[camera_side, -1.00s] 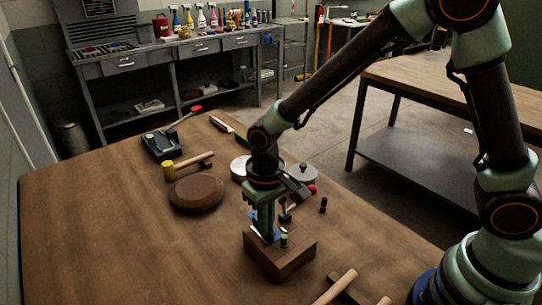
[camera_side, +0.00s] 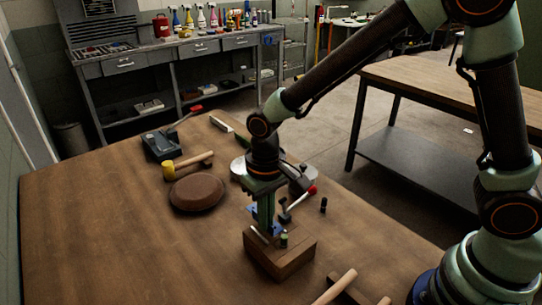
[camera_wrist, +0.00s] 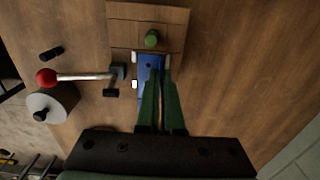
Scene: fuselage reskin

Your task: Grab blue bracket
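The blue bracket (camera_wrist: 148,72) lies flat against the near side of a wooden block (camera_wrist: 125,32) in the wrist view. In the side view the bracket (camera_side: 252,212) shows as a small blue patch behind the block (camera_side: 280,254), partly covered by my gripper. My gripper (camera_wrist: 160,62) points down, its two green fingers close together with a narrow gap between them. Its tips overlap the bracket's right part in the wrist view. In the side view my gripper (camera_side: 266,228) stands just behind the block. I cannot tell whether the tips touch the bracket.
A green-topped peg (camera_wrist: 152,38) stands on the block close to the fingertips. A red-knobbed lever clamp (camera_wrist: 80,76) is left of the bracket in the wrist view. A round metal canister (camera_wrist: 62,100) is beside it. A brown disc (camera_side: 197,192) and yellow mallet (camera_side: 185,165) lie farther away.

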